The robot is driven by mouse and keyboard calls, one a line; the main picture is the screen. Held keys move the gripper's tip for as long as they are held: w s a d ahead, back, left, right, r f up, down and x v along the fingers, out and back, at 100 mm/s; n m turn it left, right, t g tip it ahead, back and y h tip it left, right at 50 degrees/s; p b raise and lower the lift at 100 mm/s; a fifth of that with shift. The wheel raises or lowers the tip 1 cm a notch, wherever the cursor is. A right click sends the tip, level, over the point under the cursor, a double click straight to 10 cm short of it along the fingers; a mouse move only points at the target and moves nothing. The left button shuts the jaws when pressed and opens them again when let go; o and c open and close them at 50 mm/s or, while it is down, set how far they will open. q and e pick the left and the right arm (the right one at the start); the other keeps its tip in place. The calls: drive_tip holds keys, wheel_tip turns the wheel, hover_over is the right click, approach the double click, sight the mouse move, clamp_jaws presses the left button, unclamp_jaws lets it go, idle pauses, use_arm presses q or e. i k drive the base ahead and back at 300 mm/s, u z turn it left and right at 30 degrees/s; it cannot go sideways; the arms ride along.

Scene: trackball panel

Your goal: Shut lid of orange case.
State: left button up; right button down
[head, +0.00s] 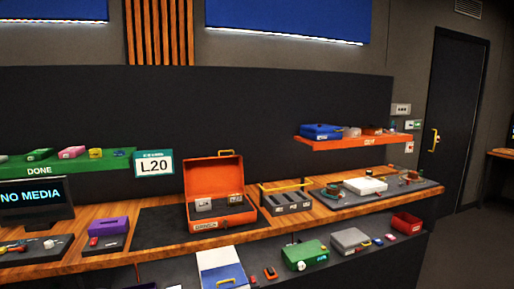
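The orange case (217,222) stands on a dark mat on the wooden bench, near the middle of the head view. Its lid (213,172) is open and tilted up at the back, with a yellow handle (228,153) at its top edge. Grey blocks (203,205) lie inside the case. Neither of my grippers shows in this view.
A grey rack with a yellow bar (288,203) stands just right of the case. A purple box (108,226) and a screen (36,203) stand to the left. An orange shelf (350,142) hangs at the back right. The dark mat (160,226) left of the case is clear.

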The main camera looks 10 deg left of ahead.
sight(216, 177)
drive_tip(key=z, duration=0.45)
drive_tip(key=i, duration=0.85)
drive_tip(key=u, duration=0.4)
